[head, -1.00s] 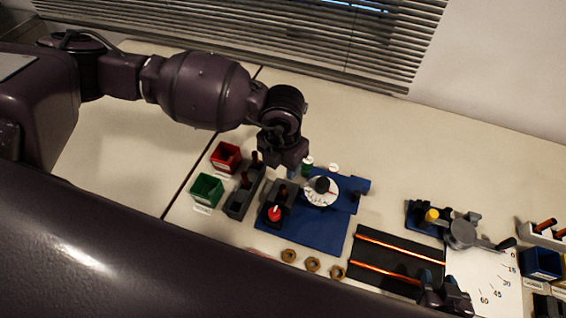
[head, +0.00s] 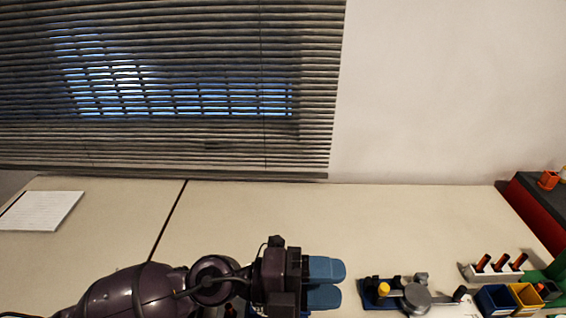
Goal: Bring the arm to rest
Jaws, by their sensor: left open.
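My left arm (head: 140,290) comes in from the lower left of the head view, low over the table. My left gripper (head: 325,283) points to the right, with its two blue fingers a little apart and nothing seen between them. It hangs over the blue board, of which only a small bit shows below it. My right gripper is not in view.
A clamp-like rig with a yellow knob (head: 383,290) and a grey disc (head: 417,297) stands right of the gripper. Further right are a white rack (head: 493,270), a blue bin (head: 496,300) and a yellow bin (head: 526,297).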

